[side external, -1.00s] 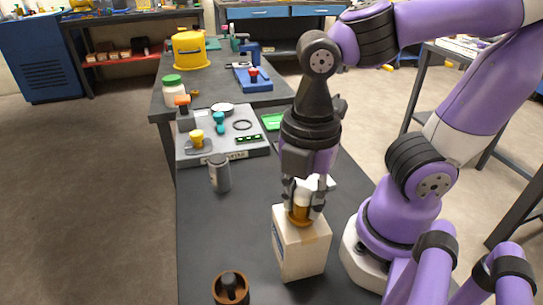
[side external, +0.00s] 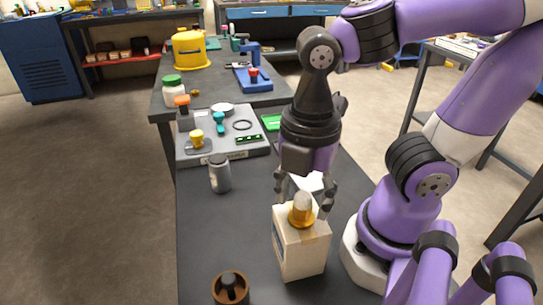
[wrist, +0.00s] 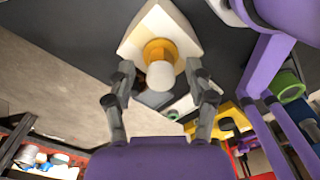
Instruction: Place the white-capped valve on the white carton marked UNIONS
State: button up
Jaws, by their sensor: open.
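The white-capped valve (side external: 302,209), with an orange-yellow body, stands upright on top of the white carton (side external: 301,248). My gripper (side external: 305,196) is open just above the valve, with its fingers spread apart on either side of the cap. In the wrist view the valve's white cap (wrist: 161,75) and yellow body lie beyond the open fingertips (wrist: 165,80), and the carton (wrist: 143,40) shows under them. The fingers do not appear to touch the valve. The carton's marking cannot be read from here.
A grey tray (side external: 240,155) with several small fittings lies farther back. A grey cylinder (side external: 219,174) stands left of the carton, and a brown cup-like part (side external: 230,288) stands at the front. Another white item (side external: 308,181) is partly hidden behind my gripper.

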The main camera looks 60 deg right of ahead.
aim_at(303, 196)
notch_tip(303, 196, up, 10)
jog(key=w+d+f+m+t, duration=0.5)
jog(key=w+d+m, duration=0.2)
jog(key=m, duration=1.1)
jog(key=shift+d+f+t, duration=0.2)
jog(key=shift+f+t, duration=0.1)
jog(key=shift+f, duration=0.05)
